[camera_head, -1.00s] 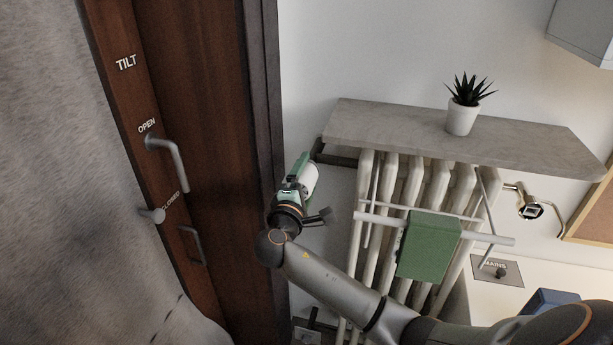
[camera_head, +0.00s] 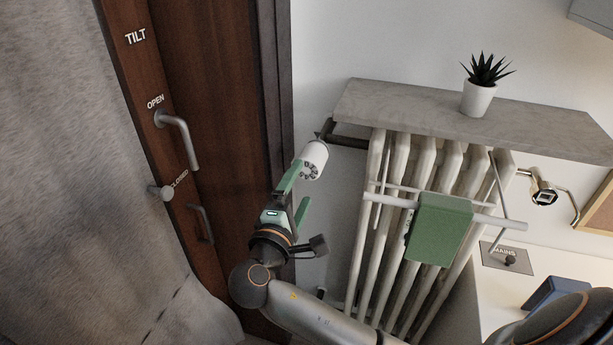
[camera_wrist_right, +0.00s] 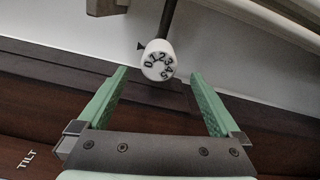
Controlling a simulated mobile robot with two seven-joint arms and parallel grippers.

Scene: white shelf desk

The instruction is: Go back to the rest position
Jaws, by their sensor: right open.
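My right gripper (camera_head: 301,183) is open and empty, its green fingers pointing up toward a white numbered radiator knob (camera_head: 314,157). In the right wrist view the knob (camera_wrist_right: 158,61) sits just beyond and between the fingertips (camera_wrist_right: 159,74), apart from both fingers, with its digits showing. In the head view one finger overlaps the knob's left edge. The knob is on a dark pipe at the radiator's upper left. My left gripper is not in view.
A stone shelf (camera_head: 420,110) with a potted plant (camera_head: 480,95) is above. The wooden frame with a handle (camera_head: 178,135) and grey curtain (camera_head: 70,200) are left.

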